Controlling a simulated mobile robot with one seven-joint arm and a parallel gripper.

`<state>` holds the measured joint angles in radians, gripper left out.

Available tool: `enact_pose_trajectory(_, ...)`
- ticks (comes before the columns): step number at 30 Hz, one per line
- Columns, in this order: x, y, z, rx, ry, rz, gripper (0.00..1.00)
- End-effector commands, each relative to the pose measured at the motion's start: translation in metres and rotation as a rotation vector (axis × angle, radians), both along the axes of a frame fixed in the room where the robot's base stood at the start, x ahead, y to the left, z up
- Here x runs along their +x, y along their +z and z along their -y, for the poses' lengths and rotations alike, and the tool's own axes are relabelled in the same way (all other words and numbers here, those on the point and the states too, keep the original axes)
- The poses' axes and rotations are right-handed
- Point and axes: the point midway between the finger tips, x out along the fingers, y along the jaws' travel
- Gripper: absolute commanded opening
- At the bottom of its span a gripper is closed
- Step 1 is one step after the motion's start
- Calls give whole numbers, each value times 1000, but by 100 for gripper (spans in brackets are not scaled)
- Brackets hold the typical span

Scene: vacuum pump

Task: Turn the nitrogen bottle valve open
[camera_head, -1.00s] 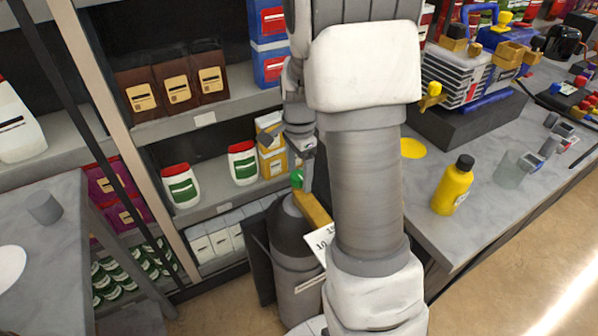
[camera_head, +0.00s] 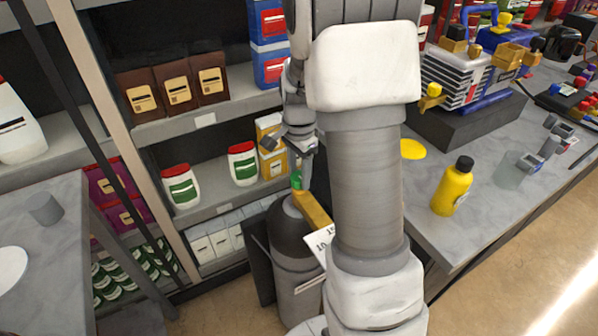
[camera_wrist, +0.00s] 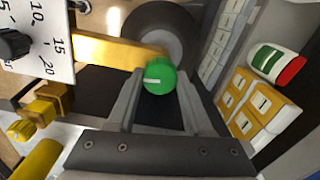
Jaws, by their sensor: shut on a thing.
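The nitrogen bottle (camera_head: 293,255) is a dark grey cylinder standing on the floor between the shelf and the workbench. Its green valve knob (camera_head: 296,180) sits at the top, beside a brass-coloured bar. In the wrist view the round green knob (camera_wrist: 159,76) carries a short white mark and lies between my fingertips. My gripper (camera_head: 301,178) reaches down from above and is shut on the knob. The wrist view shows my gripper (camera_wrist: 160,84) with one finger on each side of it. My arm hides part of the bottle's right side in the head view.
A white scale card (camera_wrist: 40,35) with numbers is beside the brass bar. Shelves with red-lidded jars (camera_head: 181,187) and yellow boxes (camera_head: 272,162) stand close behind. The workbench at right holds a yellow bottle (camera_head: 452,187) and a pump (camera_head: 468,75).

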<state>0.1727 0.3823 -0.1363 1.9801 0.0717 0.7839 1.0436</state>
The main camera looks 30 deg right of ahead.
Motion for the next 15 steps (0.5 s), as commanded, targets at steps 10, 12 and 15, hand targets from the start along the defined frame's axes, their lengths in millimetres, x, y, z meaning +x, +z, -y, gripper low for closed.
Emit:
enact_pose_trajectory(10,0,2,1,-1,307,1,0)
enact_pose_trajectory(12,0,2,1,-1,374,1,0)
enact_pose_trajectory(15,0,1,0,0,469,1,0)
